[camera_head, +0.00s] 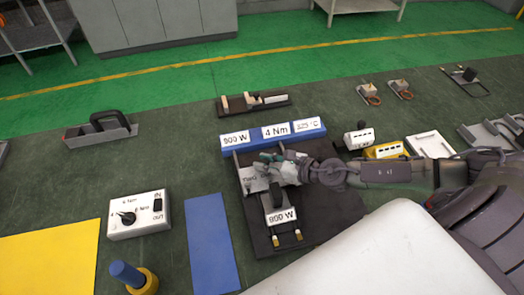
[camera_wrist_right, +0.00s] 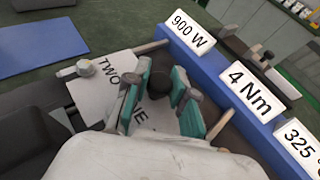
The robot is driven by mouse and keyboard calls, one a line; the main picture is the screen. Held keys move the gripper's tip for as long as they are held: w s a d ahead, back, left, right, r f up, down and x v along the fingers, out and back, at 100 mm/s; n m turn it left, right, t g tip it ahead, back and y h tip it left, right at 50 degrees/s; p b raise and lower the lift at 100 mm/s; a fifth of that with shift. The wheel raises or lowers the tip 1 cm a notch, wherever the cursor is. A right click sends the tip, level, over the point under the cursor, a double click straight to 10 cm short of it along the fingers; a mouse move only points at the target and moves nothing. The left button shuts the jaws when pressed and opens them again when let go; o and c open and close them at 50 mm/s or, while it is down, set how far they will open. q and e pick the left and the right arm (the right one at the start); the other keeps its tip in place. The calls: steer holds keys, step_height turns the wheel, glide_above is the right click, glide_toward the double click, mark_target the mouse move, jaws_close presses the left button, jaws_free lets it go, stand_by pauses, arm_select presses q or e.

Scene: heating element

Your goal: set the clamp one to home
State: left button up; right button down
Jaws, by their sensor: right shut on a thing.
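The clamp fixture shows in the head view as a dark base plate (camera_head: 335,205) with a light plate (camera_head: 252,180) on it. In the right wrist view this plate (camera_wrist_right: 98,98) carries the word "TWO" and a partly hidden word ending in "NE". My right gripper (camera_head: 270,158) reaches over the fixture from the right. In the wrist view its teal-padded fingers (camera_wrist_right: 160,98) are shut on a black knob (camera_wrist_right: 160,82), apparently clamp one's handle. The clamp below the knob is mostly hidden. A second, light knob (camera_wrist_right: 86,67) sits beside "TWO". My left gripper is out of view.
A blue bar (camera_head: 273,137) with labels "900 W", "4 Nm" and "325 °C" runs behind the fixture. A heating element labelled "900 W" (camera_head: 281,217) lies at its front. A white control box (camera_head: 139,215) and a blue mat (camera_head: 212,243) are to the left.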

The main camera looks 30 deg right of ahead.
steer(key=shift+s+a+f, duration=0.15)
steer(key=shift+f, duration=0.05)
steer(key=c, duration=1.2)
jaws_free()
steer(key=shift+r, duration=0.1)
steer(key=v, duration=1.2)
steer(key=shift+s, duration=0.1)
